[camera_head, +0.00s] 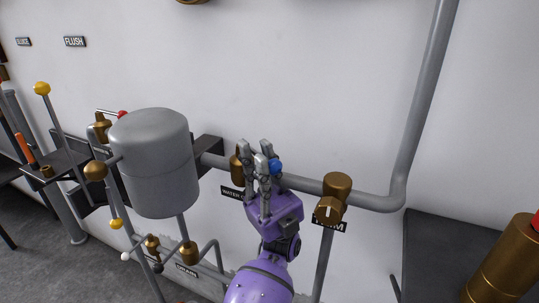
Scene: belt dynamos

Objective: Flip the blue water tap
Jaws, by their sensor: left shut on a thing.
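The blue water tap is mostly hidden behind my gripper. Its round blue knob (276,167) shows at the right side of the fingers, and a brass valve body (237,168) shows just left of them on the grey wall pipe. My purple left gripper (259,156) reaches up from the bottom of the view, with its grey fingers shut on the tap's handle. The exact contact is hidden by the fingers. A partly covered "WATER" label (231,193) is below the brass body. My right gripper is not in view.
A grey tank (155,160) stands close left of my gripper. A second brass valve (335,192) sits on the same pipe (305,184) to the right. Levers with yellow knobs (42,89) stand at far left, and a brass cylinder (505,262) at lower right.

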